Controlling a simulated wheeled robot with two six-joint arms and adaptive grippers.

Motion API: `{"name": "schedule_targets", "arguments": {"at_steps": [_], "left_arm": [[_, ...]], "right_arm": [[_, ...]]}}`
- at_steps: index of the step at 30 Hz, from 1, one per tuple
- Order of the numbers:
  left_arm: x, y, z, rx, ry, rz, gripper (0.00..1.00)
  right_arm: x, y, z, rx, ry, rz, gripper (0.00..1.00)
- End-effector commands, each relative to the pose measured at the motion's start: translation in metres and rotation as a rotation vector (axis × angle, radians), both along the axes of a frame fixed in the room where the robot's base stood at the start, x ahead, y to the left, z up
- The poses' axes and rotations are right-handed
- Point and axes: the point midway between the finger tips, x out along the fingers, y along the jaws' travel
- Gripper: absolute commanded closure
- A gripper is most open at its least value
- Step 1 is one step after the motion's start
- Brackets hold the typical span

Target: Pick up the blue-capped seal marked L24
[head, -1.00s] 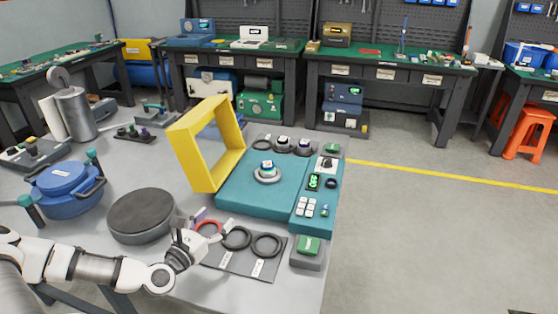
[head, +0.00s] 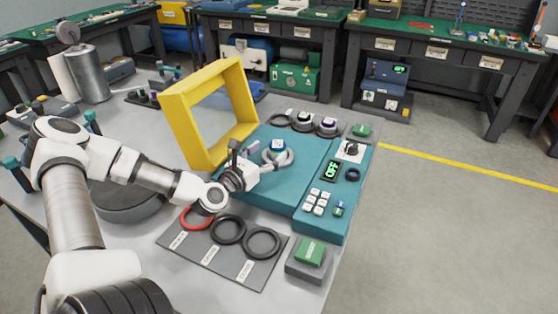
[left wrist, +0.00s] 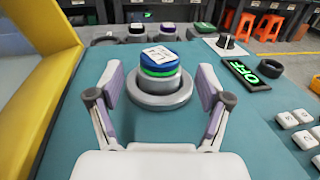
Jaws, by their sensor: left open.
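The blue-capped seal (head: 278,146) stands upright on the teal test machine, in a grey round seat (head: 284,159). In the left wrist view the seal (left wrist: 159,57) has a blue top, a white label and a bright green band. I cannot read the label's marking. My left gripper (head: 256,165) is at the near side of the seal. In the left wrist view its fingers (left wrist: 160,82) are spread, one to each side of the seal, with a gap on both sides. It holds nothing. My right gripper is not in view.
A yellow frame (head: 169,124) stands upright just left of the seal. A panel with a green OFF display (head: 332,171) and white keys is to the right. Two dark seals (head: 302,119) (head: 326,125) stand behind. A mat (head: 206,256) with rings lies in front.

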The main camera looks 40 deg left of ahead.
Motion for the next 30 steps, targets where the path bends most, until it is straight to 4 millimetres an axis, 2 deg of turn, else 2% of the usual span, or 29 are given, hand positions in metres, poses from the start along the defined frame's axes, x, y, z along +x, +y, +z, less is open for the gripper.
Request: {"name": "schedule_targets", "arguments": {"at_steps": [6, 12, 20, 21, 26, 27, 30], "left_arm": [[0.025, 0.001, -0.005, 0.009, -0.002, -0.003, 0.22], [0.048, 0.004, -0.001, 0.005, -0.002, 0.0, 0.22], [0.05, 0.005, 0.002, -0.001, -0.003, 0.0, 0.22], [0.05, 0.005, 0.002, -0.001, -0.003, 0.0, 0.36], [0.05, 0.005, 0.002, -0.001, -0.003, 0.0, 0.93], [0.05, 0.005, 0.002, 0.0, -0.003, 0.0, 1.0], [0.05, 0.005, 0.002, 0.001, -0.005, 0.0, 1.0]], "right_arm": [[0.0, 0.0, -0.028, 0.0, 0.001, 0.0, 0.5], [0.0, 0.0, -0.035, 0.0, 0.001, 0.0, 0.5], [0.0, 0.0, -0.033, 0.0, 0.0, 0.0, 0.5], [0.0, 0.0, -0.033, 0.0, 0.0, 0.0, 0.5], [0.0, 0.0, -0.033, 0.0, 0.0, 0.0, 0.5], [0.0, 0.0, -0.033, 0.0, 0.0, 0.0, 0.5], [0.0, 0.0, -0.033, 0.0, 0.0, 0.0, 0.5]]}}
